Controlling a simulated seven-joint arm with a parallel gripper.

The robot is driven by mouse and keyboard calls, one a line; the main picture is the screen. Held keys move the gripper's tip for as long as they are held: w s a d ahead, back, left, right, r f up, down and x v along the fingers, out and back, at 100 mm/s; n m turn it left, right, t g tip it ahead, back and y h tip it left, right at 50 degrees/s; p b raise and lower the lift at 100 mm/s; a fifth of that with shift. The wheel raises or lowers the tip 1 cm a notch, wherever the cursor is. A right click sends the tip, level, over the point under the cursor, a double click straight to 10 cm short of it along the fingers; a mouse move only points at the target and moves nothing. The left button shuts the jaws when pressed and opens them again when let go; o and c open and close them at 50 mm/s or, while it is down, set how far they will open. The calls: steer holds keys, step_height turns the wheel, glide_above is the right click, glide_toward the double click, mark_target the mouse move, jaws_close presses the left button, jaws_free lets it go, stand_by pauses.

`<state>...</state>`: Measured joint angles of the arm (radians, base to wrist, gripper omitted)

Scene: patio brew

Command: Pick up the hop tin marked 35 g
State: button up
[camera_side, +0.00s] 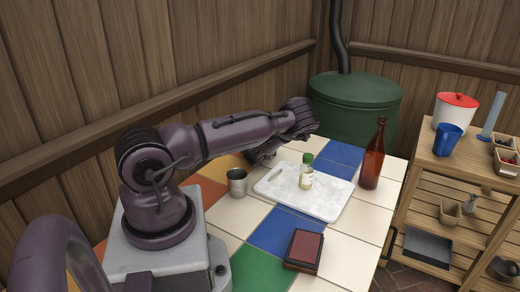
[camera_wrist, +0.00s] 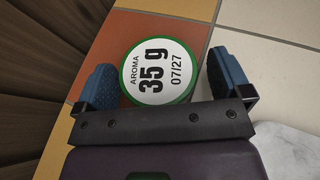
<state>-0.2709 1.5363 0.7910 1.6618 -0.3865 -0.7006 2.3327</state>
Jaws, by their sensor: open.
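The hop tin (camera_wrist: 158,70) shows in the wrist view from above. Its round white label has a green rim and reads "AROMA 35 g 07/27". My gripper (camera_wrist: 158,80) is open, with one blue fingertip on the left of the tin and one on the right. In the side view my gripper (camera_side: 262,155) is low over the far part of the table, beyond the white board. The tin is hidden there behind my arm.
A white marble board (camera_side: 325,202) bears a small green-capped bottle (camera_side: 306,178). A brown bottle (camera_side: 372,165) stands right of it, a metal cup (camera_side: 237,184) left of it. A red-brown box (camera_side: 304,250) lies in front. Wooden wall (camera_wrist: 40,70) runs close by my gripper.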

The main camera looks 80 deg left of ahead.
steer(key=shift+w+a, duration=0.1)
steer(key=shift+a, duration=0.05)
steer(key=c, duration=1)
